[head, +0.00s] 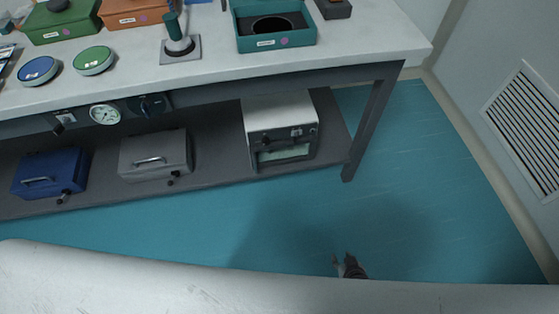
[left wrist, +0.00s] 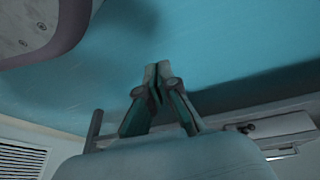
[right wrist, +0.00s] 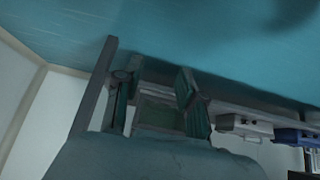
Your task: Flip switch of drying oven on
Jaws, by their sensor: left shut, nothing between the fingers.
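The drying oven (head: 280,107) is a white box with a dark front on the lower shelf, near the table's right leg. Its front has a knob, small controls and a window; the switch's position is too small to tell. My right gripper (head: 348,266) shows above the floor in front of the oven, apart from it. In the right wrist view my right gripper (right wrist: 155,77) is open, with the oven (right wrist: 158,112) behind the gap between its fingers. My left gripper (left wrist: 156,75) is shut and empty in the left wrist view; the head view does not show it.
A grey box (head: 155,157) and a blue box (head: 50,172) with handles stand left of the oven on the shelf (head: 215,135). The table leg (head: 368,130) is right of it. The teal floor (head: 420,200) is clear. A wall vent (head: 525,125) is at right.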

